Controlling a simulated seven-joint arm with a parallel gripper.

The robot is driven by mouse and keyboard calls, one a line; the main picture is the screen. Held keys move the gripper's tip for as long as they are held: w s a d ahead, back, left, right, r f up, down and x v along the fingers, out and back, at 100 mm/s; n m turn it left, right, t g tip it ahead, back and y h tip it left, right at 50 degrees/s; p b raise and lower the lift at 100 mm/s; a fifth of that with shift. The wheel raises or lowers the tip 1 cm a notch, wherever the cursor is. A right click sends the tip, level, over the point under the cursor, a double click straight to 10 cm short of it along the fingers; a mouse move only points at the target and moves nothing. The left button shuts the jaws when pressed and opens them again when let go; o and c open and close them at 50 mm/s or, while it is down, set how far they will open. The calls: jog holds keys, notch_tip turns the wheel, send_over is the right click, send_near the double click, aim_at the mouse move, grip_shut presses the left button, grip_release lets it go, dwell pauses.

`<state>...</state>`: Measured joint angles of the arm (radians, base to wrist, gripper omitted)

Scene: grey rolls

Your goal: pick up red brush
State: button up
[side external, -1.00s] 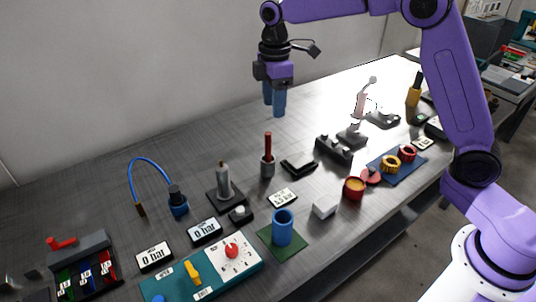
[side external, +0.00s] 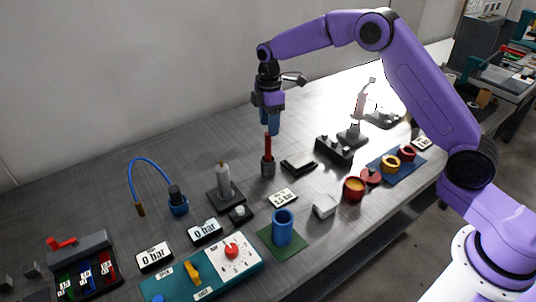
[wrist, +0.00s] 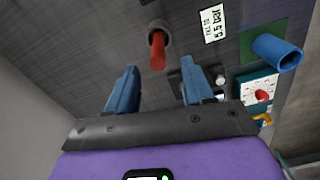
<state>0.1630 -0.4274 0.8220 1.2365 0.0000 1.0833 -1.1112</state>
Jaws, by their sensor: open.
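The red brush (side external: 268,144) stands upright in a small dark grey holder (side external: 268,168) on the table. In the wrist view the brush (wrist: 158,52) shows as a red rod rising from its round holder (wrist: 157,27). My gripper (side external: 270,132) has blue fingers and is just above the brush top in the side view. In the wrist view my gripper (wrist: 160,78) is open and empty, with the brush tip beyond the fingertips and between them in the picture. The side view does not show clearly whether the fingers touch the brush.
A display tile (side external: 283,197) and a blue cup (side external: 283,228) on a green mat lie in front. The table behind the holder is clear.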

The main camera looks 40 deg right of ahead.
send_over(268, 160)
jog(key=shift+w+d+f, duration=0.1)
jog(key=shift+w+f, duration=0.05)
jog(key=shift+f, duration=1.15)
jog(key=shift+w+d+f, duration=0.1)
jog(key=shift+f, duration=1.2)
jog(key=shift+w+d+f, duration=0.1)
jog(key=shift+w+f, duration=0.05)
jog(key=shift+f, duration=1.15)
grip_shut()
